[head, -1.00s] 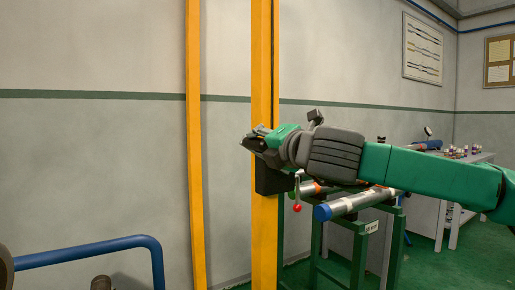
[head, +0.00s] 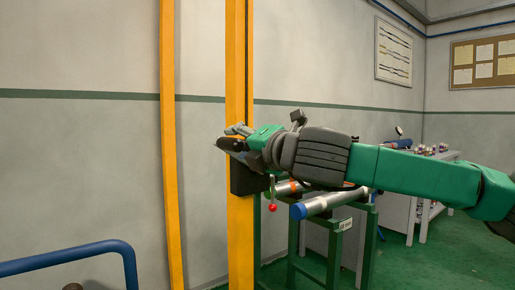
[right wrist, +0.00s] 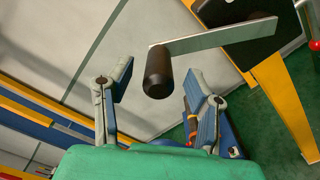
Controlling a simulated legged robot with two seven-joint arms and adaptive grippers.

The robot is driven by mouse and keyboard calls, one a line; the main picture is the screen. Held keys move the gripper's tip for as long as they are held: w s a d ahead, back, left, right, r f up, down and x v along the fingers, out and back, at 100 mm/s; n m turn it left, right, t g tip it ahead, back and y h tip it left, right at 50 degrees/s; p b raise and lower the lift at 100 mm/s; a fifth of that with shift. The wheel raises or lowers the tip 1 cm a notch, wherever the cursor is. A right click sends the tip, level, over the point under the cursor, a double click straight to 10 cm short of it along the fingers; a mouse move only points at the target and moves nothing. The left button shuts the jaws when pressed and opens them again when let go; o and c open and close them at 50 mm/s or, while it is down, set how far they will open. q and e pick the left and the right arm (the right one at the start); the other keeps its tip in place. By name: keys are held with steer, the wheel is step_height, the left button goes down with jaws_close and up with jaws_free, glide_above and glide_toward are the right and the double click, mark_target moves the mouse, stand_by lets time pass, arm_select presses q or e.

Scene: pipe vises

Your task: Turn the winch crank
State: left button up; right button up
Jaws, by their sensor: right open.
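The winch shows as a black housing (head: 248,180) on the thick yellow post, just below my right gripper (head: 235,137) in the head view. The right wrist view shows its crank: a flat grey arm (right wrist: 222,36) running from a black plate to a black cylindrical handle (right wrist: 157,74). My right gripper (right wrist: 158,82) is open, with one finger on each side of the handle in that picture. I see a gap on both sides, with no clear contact. How deep the handle sits between the fingers is hard to tell. My left gripper is not in view.
A thin yellow post (head: 171,150) stands left of the thick post (head: 237,70). A green stand (head: 345,235) holds pipes, one blue-ended (head: 315,205), near a red-knobbed lever (head: 271,207). A blue rail (head: 75,254) is at lower left. A workbench stands behind my right arm.

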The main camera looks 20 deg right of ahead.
steer(key=v, duration=0.9)
